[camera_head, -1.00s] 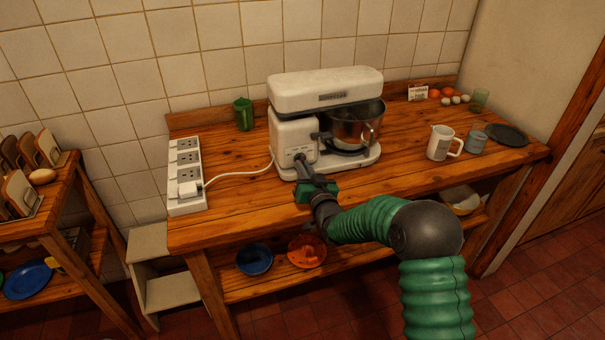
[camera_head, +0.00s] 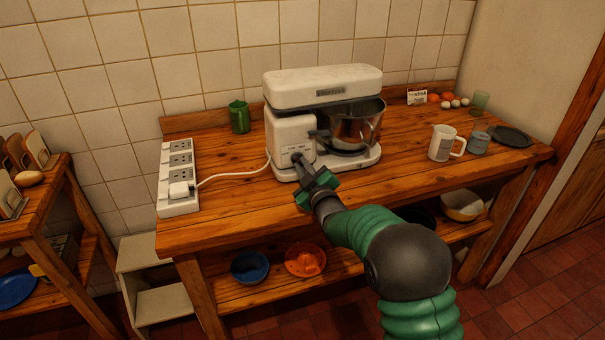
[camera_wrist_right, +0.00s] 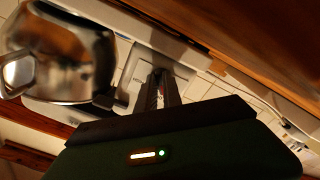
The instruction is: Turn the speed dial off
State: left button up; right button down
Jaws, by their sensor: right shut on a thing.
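A white stand mixer (camera_head: 322,90) with a steel bowl (camera_head: 357,126) stands on the wooden table. My right gripper (camera_head: 298,160) is at the lower front of the mixer's white body, where the speed dial sits. It is shut on the dial, which the fingers mostly hide. In the right wrist view the two dark fingertips (camera_wrist_right: 160,78) meet close together against the mixer's white side, with a small reddish spot between them. The mixer's bowl (camera_wrist_right: 62,58) shows at the left of that view. My left gripper is not in view.
A white power strip (camera_head: 178,175) with the mixer's plug and cord lies at the left of the table. A green mug (camera_head: 239,117) stands behind it. A white pitcher (camera_head: 441,143), a grey cup (camera_head: 478,143) and a dark plate (camera_head: 510,136) are at the right. Bowls sit on the lower shelf.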

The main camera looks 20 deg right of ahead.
jog(key=shift+r+n+b, duration=0.1)
jog(key=shift+n+b, duration=1)
jog(key=shift+n, duration=1)
jog(key=c, duration=1.5)
grip_release()
jog(key=shift+a, duration=0.1)
jog(key=s+p, duration=0.1)
jog(key=s, duration=1.5)
jog(key=shift+s+d, duration=0.3)
jog(key=shift+s, duration=0.1)
jog(key=shift+f, duration=0.2)
